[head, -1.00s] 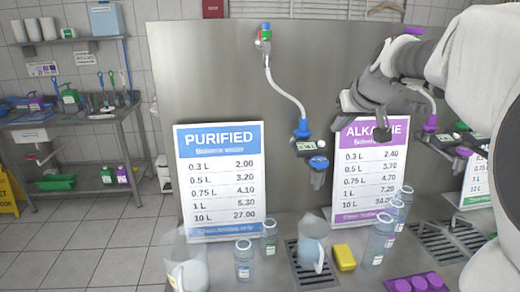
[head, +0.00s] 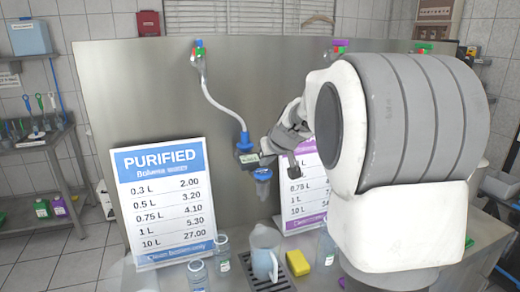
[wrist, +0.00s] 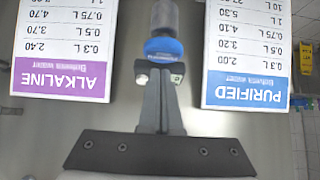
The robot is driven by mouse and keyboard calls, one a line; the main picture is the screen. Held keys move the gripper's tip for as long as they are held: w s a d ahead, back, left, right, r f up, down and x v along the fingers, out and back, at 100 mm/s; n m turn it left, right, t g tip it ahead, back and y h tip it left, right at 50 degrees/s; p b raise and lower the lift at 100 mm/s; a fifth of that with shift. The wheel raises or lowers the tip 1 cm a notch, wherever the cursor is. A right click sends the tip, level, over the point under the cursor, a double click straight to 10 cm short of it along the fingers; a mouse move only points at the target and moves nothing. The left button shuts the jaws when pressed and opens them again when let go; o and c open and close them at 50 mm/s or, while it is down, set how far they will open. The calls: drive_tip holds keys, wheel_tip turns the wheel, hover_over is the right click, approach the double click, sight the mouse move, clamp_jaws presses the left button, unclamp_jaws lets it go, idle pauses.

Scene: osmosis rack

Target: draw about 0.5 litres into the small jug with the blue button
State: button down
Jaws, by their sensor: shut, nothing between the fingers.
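The blue dispenser nozzle (head: 262,175) hangs from a white hose in front of the steel back panel, with a small control box (head: 246,157) above it. A translucent pale-blue jug (head: 265,262) stands upright on the drain grate below the nozzle. My gripper (head: 271,152) is shut and empty, close to the right side of the control box. In the wrist view the fingertips (wrist: 160,74) overlap the box, with the blue nozzle part (wrist: 163,48) just beyond. I cannot tell whether they touch. The button itself is hidden or too small to make out.
The PURIFIED price board (head: 165,205) stands left of the nozzle; the ALKALINE board (head: 305,190) is partly behind my arm. Clear bottles (head: 197,276) stand near the jug, and a yellow sponge (head: 298,262) lies to its right. My arm hides the right side.

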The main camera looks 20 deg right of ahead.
sight(265, 174)
drive_tip(key=shift+f, duration=0.75)
drive_tip(key=f+b, duration=0.2)
drive_tip(key=b, duration=0.1)
drive_tip(key=shift+s+r, duration=0.1)
drive_tip(key=shift+s+f, duration=0.1)
drive_tip(key=shift+f, duration=0.2)
idle(2.5)
idle(0.5)
wheel_tip(265, 174, up, 4)
drive_tip(key=p, duration=0.3)
drive_tip(key=shift+r, duration=0.2)
drive_tip(key=b+v, duration=0.1)
drive_tip(key=v, duration=0.9)
drive_tip(key=shift+r, duration=0.2)
